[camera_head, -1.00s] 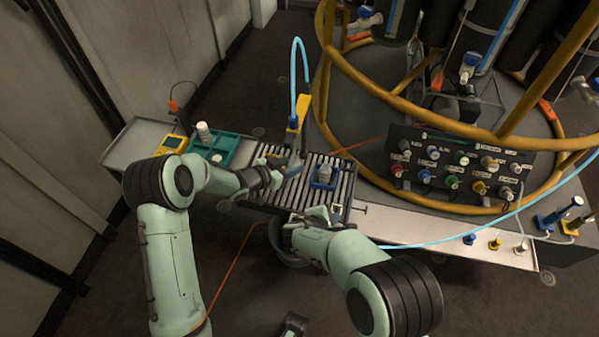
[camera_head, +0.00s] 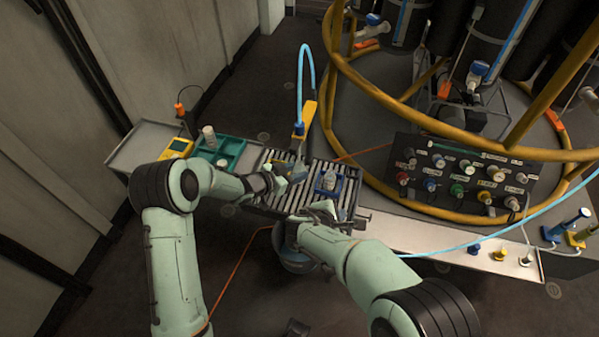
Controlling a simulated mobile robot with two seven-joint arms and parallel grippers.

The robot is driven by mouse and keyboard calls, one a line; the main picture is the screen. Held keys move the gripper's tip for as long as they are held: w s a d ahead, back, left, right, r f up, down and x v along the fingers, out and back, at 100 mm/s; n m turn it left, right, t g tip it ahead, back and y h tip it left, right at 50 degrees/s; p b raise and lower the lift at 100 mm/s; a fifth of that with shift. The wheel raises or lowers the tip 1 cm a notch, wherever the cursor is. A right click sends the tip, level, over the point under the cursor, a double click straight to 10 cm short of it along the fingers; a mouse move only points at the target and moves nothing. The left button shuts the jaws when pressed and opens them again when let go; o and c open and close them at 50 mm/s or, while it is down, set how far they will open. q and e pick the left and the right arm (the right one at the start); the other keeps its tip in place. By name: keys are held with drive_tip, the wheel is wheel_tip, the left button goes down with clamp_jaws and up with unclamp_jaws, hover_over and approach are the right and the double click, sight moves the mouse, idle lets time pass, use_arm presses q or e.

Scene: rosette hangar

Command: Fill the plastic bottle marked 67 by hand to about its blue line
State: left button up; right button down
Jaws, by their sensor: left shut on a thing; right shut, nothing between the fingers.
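A small clear bottle (camera_head: 329,180) stands upright in a blue holder (camera_head: 320,191) on the roller conveyor; I cannot read its marking or see a blue line. A blue hose (camera_head: 300,80) loops down to a fill head with a blue part (camera_head: 299,129) beside a yellow upright (camera_head: 309,113). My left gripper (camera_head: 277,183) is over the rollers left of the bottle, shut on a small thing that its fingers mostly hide. My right gripper (camera_head: 322,208) is shut and empty just in front of the blue holder.
A teal tray (camera_head: 236,150) with a white bottle (camera_head: 209,137) and a yellow device (camera_head: 177,147) stand at the left. A panel of coloured knobs (camera_head: 463,170) and a yellow ring frame (camera_head: 400,105) are at the right. The white ledge (camera_head: 430,240) in front of the panel is mostly clear.

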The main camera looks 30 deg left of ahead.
use_arm(q)
drive_tip(key=s+d+b, duration=0.1)
drive_tip(key=s+d, duration=0.1)
drive_tip(key=s, duration=0.6)
drive_tip(key=shift+s, duration=0.35)
idle(0.4)
